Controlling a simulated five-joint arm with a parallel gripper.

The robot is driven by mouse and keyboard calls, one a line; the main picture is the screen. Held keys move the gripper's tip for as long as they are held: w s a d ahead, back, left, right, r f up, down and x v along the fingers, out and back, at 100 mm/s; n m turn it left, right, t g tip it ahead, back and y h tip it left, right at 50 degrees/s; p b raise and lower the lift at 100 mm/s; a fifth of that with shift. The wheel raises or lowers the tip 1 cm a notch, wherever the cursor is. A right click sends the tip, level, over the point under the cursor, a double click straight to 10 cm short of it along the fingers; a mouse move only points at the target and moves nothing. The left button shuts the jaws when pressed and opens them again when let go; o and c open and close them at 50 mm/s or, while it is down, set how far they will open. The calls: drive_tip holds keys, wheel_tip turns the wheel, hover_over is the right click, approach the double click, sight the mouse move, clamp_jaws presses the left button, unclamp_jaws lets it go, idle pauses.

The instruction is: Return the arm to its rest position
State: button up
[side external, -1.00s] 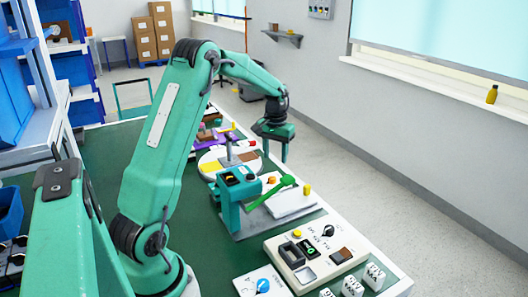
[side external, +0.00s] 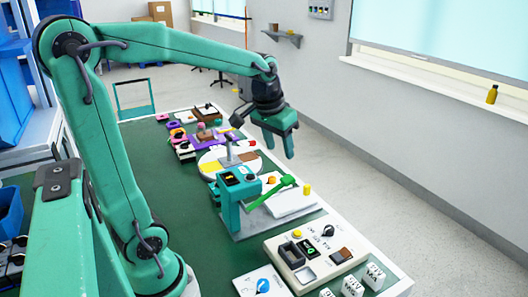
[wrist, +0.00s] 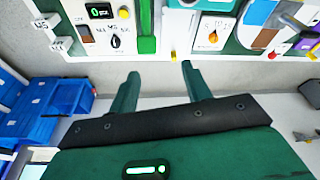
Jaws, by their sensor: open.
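My gripper (side external: 278,150) is raised in the air on the far side of the bench, near its right edge. Its fingers point down, and it holds nothing. In the wrist view, the two fingers of my gripper (wrist: 160,73) stand apart with a clear gap between them. A cream panel (side external: 296,284) at the near right of the bench carries a black rotary knob (side external: 328,230), which also shows in the wrist view (wrist: 115,40). My gripper is well apart from this knob.
A teal fixture with a green lever (side external: 270,195) stands mid-bench, with a round white disc (side external: 212,168) behind it. A smaller panel with a blue knob (side external: 263,285) is at the front. Blue bins (side external: 10,208) stand at left. The green bench top (side external: 190,225) has free room.

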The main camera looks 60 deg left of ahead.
drive_tip(key=s+d+m+t, duration=0.2)
drive_tip(key=s+d, duration=0.6)
drive_tip(key=s, duration=0.4)
drive_tip(key=shift+s+d+m+h, duration=0.25)
drive_tip(key=shift+m+h, duration=0.15)
drive_tip(key=shift+m, duration=0.1)
